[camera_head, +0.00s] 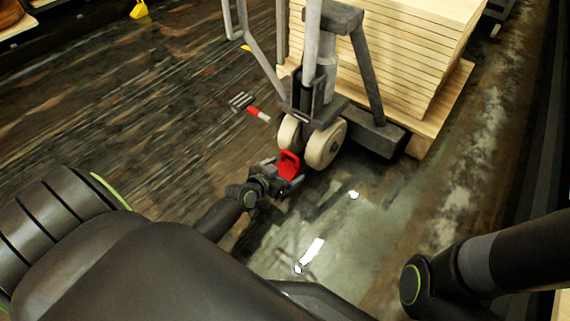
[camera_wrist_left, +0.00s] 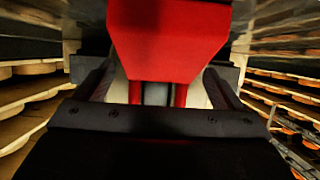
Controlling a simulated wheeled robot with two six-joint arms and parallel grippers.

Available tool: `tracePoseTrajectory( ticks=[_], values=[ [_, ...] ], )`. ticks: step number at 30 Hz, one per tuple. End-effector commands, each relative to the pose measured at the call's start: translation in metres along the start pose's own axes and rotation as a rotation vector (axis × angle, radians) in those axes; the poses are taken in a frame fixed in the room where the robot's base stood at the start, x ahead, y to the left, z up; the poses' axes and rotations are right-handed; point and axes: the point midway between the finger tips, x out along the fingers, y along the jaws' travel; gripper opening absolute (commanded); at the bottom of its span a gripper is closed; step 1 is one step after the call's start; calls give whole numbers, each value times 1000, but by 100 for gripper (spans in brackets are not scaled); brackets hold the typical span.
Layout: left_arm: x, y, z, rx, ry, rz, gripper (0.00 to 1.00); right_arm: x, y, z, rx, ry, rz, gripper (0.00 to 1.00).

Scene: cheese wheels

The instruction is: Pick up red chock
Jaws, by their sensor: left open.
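The red chock (camera_head: 289,164) is on the floor against the front of the pallet jack's pale wheels (camera_head: 324,144) in the head view. My left gripper (camera_head: 279,178) is right at the chock, low over the floor. In the left wrist view the red chock (camera_wrist_left: 168,42) fills the upper middle, between the two dark fingers of my left gripper (camera_wrist_left: 158,92). The fingers stand apart, one on each side of it. I cannot tell whether they touch it. My right arm shows at the lower right of the head view, but its gripper is out of view.
The pallet jack (camera_head: 318,100) stands just beyond the chock, with a pallet of stacked boards (camera_head: 390,50) behind it. A red-and-white object (camera_head: 257,112) lies on the floor to the left. Shelves with cheese wheels (camera_wrist_left: 35,95) line both sides in the wrist view.

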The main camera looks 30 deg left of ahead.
Motion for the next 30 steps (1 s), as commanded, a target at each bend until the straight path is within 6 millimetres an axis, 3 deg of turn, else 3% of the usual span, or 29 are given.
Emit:
tracePoseTrajectory(
  ticks=[1,6,14,27,30],
  values=[
    [11,0,3,-1,1,0,89,-7,1,-4,1,1,0,0],
    [26,0,2,-1,0,0,89,-12,2,-6,2,2,0,0],
    [28,0,0,-1,0,0,89,-12,2,-6,3,2,0,0],
    [28,0,1,-1,0,0,32,-12,2,-6,2,2,0,0],
    [28,0,-1,-1,3,0,25,-12,2,-6,2,2,0,0]
  ],
)
